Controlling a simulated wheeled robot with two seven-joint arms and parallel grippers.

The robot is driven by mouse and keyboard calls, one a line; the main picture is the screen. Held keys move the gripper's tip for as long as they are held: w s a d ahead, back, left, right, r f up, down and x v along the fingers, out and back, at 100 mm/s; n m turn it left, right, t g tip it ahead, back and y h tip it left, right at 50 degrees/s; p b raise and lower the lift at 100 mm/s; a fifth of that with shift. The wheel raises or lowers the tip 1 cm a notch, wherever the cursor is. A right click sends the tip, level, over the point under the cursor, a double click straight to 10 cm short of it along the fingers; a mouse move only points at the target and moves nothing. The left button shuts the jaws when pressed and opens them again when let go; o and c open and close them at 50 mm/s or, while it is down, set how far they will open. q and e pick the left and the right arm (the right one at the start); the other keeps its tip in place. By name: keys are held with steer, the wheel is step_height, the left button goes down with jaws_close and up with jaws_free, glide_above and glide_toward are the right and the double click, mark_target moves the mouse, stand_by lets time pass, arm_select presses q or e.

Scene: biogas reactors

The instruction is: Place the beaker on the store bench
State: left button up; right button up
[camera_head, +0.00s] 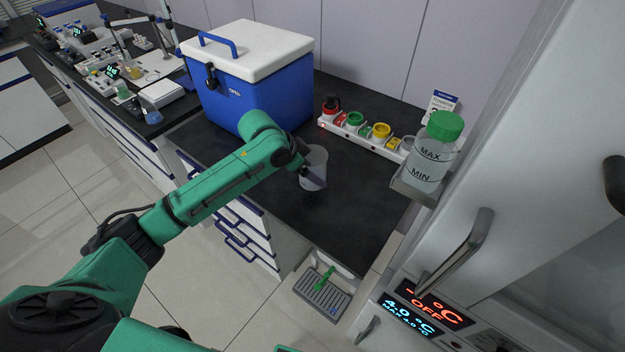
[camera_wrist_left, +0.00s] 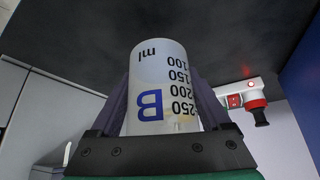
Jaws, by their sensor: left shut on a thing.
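The beaker (camera_head: 314,166) is a translucent cup, seen over the dark store bench (camera_head: 345,215) in the head view. My left gripper (camera_head: 308,172) is shut on it. In the left wrist view the beaker (camera_wrist_left: 163,90) sits between the two fingers (camera_wrist_left: 163,105), with a blue letter B and a black ml scale showing. I cannot tell whether its base touches the bench top. My right gripper is not in view.
A blue cooler box (camera_head: 245,95) with a white lid stands at the back left of the bench. A white rack with coloured rings (camera_head: 362,130) runs along the back. A green-capped bottle (camera_head: 434,155) sits in a holder at right. The front bench area is clear.

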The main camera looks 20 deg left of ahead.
mark_target(310, 182)
arm_select(q)
steer(key=f, duration=0.4)
steer(key=shift+s+a, duration=0.2)
steer(key=shift+w+d, duration=0.1)
steer(key=shift+f, duration=0.15)
steer(key=o, duration=1.3)
steer(key=shift+c, duration=0.2)
steer(key=v, duration=1.2)
steer(key=shift+b, duration=0.3)
